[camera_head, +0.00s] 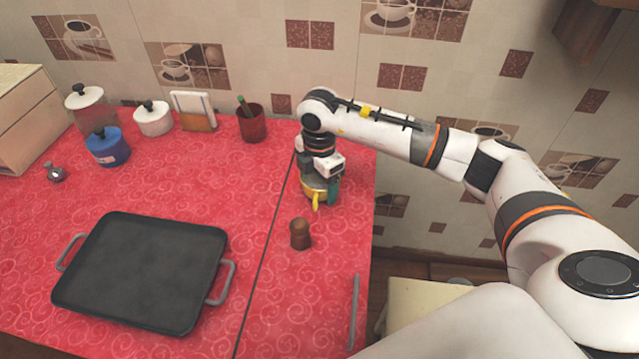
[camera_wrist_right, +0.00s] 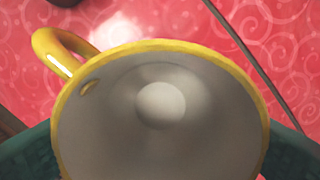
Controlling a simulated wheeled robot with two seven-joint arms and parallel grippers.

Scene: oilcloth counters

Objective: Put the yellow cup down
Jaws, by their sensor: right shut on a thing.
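The yellow cup (camera_head: 315,197) is at the back right part of the red counter, under my right wrist, mostly hidden by the gripper in the head view. In the right wrist view I look into the cup (camera_wrist_right: 160,105): pale empty inside, yellow rim, handle at upper left. My right gripper (camera_head: 321,187) is shut on it, with green fingers on both sides of the cup. I cannot tell whether its base touches the counter. My left gripper is not in view.
A brown shaker (camera_head: 300,234) stands just in front of the cup. A black tray (camera_head: 140,270) lies at front left. Jars, a napkin holder (camera_head: 194,110) and a dark red pot (camera_head: 251,124) line the back. The counter's right edge is close to the cup. Cloth between tray and shaker is clear.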

